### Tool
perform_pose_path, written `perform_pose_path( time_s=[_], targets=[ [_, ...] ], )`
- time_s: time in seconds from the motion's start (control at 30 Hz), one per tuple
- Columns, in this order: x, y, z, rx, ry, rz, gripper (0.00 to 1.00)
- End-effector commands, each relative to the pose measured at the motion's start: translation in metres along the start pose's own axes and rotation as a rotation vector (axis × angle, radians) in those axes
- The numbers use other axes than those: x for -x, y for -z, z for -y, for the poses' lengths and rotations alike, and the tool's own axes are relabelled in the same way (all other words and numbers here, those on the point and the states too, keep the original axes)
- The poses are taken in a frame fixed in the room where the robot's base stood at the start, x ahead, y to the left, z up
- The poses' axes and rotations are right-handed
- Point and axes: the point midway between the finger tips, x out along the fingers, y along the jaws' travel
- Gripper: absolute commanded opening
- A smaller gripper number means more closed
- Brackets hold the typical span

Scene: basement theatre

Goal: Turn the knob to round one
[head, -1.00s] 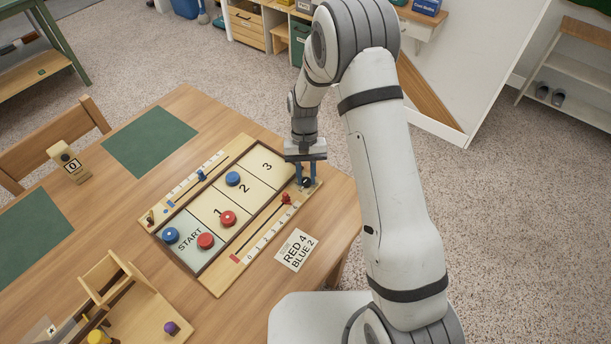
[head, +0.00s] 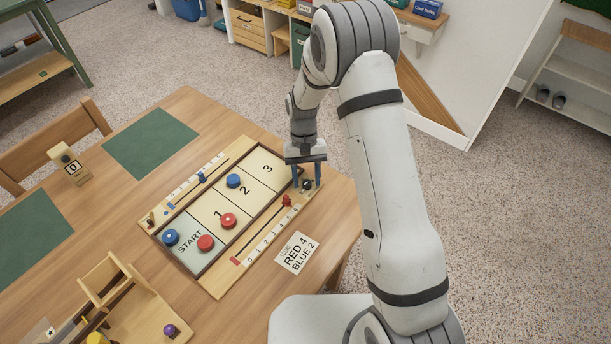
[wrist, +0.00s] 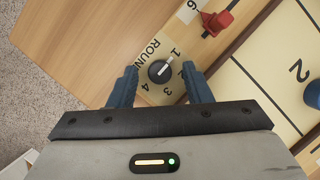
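The knob (wrist: 159,71) is a round black dial at the board's far right corner, beside the word ROUND and numbers 1 to 4. Its white pointer line is aimed at the 1 in the wrist view. The knob also shows in the head view (head: 307,185), just under my gripper (head: 307,181). My gripper (wrist: 160,80) is open in the wrist view, with a blue finger on either side of the knob and clear gaps to both. The game board (head: 206,275) lies on the wooden table.
A red slider peg (head: 287,200) stands close to the knob. Red and blue discs lie on the board, including a blue one (head: 233,180). A score card (head: 297,252) lies in front. A wooden stand with a purple peg (head: 169,330) is at the lower left.

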Motion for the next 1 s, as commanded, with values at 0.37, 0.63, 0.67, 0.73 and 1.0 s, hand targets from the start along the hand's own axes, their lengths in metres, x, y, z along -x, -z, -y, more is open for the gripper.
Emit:
perform_pose_path(
  time_s=[0.37,0.63,0.67,0.73,1.0],
  targets=[
    [0.015,0.001,0.000,0.000,0.000,-0.001,0.45],
    [0.061,0.002,0.000,0.000,0.000,-0.003,0.45],
    [0.065,0.002,0.000,0.000,0.000,-0.001,0.45],
    [0.071,0.002,0.000,0.000,0.000,0.000,0.45],
    [0.078,0.001,0.000,0.000,0.000,0.002,0.45]
  ],
)
